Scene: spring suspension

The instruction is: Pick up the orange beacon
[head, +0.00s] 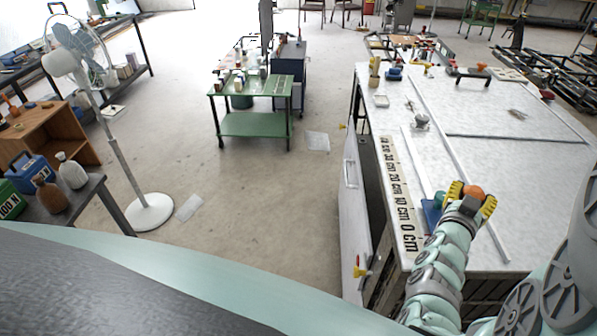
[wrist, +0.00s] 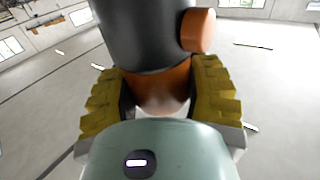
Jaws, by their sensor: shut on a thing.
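My gripper (head: 471,197) is over the near part of the white table, with its yellow ridged fingers closed around the orange beacon (head: 474,191). In the wrist view my gripper (wrist: 160,95) has one finger on each side of the orange part of the beacon (wrist: 160,85). A dark grey cylinder rises beyond that orange part, with a small orange knob on its side; it looks joined to the beacon. The beacon's underside is hidden, and I cannot tell if it touches the table.
A blue object (head: 431,214) stands just left of my gripper. The white table (head: 480,150) carries a ruler strip (head: 398,195), a long rail and small parts at its far edge. A standing fan (head: 130,175) is at left, and a green cart (head: 252,123) stands across open floor.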

